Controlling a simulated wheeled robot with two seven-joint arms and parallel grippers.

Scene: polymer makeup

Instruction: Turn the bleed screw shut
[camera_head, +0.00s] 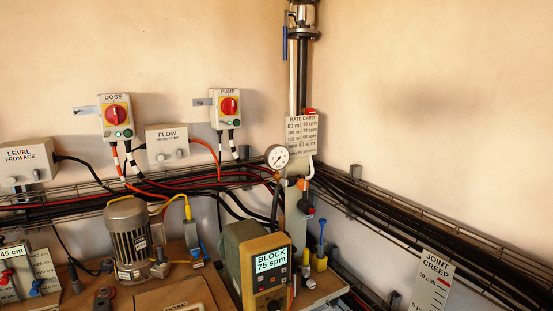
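I cannot single out the bleed screw with certainty; the parts are small. A grey pump unit (243,250) with a display reading "BLOCK 75 spm" stands on the bench. Right of it, a pale vertical column carries a round gauge (277,157), an orange fitting (303,184) and a dark knob (306,207). A blue-handled part (321,236) stands on a yellow fitting (319,263) beside the column. Neither of my grippers shows in the head view.
A silver motor (130,238) stands left of the pump unit. DOSE (116,116) and PUMP (229,107) switch boxes hang on the wall above cables. A rate card (301,135) hangs near the gauge. A JOINT CREEP card (433,283) is lower right.

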